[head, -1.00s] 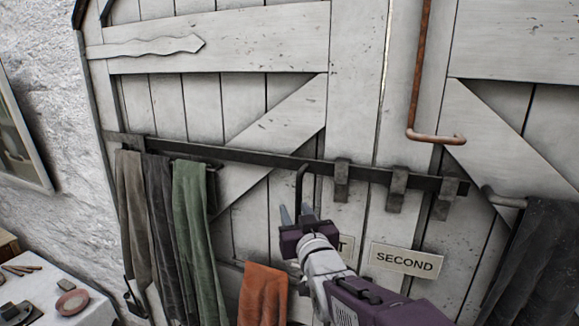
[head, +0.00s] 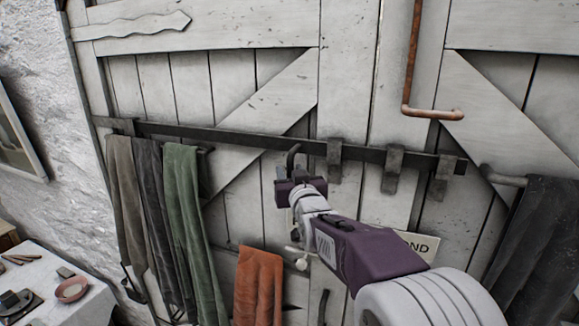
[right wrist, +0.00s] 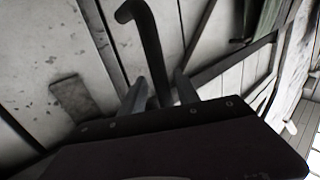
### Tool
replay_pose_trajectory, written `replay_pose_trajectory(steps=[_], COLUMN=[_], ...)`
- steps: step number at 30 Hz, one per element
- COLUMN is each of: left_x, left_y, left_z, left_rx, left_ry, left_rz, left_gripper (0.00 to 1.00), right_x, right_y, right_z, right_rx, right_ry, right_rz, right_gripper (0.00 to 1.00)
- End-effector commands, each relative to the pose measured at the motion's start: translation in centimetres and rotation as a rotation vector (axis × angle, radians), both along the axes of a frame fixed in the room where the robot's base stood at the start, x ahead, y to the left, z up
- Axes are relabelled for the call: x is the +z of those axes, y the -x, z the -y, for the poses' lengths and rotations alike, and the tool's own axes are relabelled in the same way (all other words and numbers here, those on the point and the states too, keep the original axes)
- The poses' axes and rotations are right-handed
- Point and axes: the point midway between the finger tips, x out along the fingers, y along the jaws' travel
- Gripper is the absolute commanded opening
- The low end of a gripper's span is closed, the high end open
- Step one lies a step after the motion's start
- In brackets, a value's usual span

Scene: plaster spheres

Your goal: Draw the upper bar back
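The upper bar (head: 235,138) is a long dark flat bar across the pale plank doors, running through several dark brackets (head: 335,160) at its right part. A bent dark handle (head: 292,156) stands out from it just left of those brackets. My right gripper (head: 299,178) is at this handle, its fingers mostly hidden by its own body in the head view. In the right wrist view the hooked handle (right wrist: 148,45) rises between the two fingers of my right gripper (right wrist: 160,92), which look apart with gaps beside it. My left gripper is out of view.
Brown, dark and green cloths (head: 183,205) hang at the left, an orange cloth (head: 258,285) below, a dark cloth (head: 540,235) at the right. A rusty pipe (head: 415,60) ends above the brackets. My arm partly covers a "SECOND" sign (head: 420,245).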

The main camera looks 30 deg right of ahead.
Motion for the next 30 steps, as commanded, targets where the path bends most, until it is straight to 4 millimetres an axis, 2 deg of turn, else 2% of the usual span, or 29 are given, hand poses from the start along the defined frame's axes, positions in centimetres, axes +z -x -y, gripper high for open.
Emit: replay_pose_trajectory(steps=[1,4,11,12,16,30], left_x=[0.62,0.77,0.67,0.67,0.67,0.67], left_y=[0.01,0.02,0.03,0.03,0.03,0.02], left_z=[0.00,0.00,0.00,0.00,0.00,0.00], left_rx=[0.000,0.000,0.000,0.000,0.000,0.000], left_ry=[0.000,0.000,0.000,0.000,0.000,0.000], left_rz=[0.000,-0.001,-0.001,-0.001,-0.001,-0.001], left_gripper=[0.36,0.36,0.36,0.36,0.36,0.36], right_x=[0.19,0.06,-0.11,-0.12,-0.12,-0.16], right_y=[-0.49,-1.02,-1.15,-1.15,-1.13,-1.12], right_z=[0.13,0.28,0.31,0.31,0.31,0.30], right_rx=[0.000,0.000,0.000,0.000,0.000,0.000], right_ry=[-0.001,0.000,0.000,0.000,0.000,0.000], right_rz=[-0.003,-0.001,0.000,0.000,0.000,-0.001], right_gripper=[0.38,0.38,0.38,0.35,0.00,0.00])
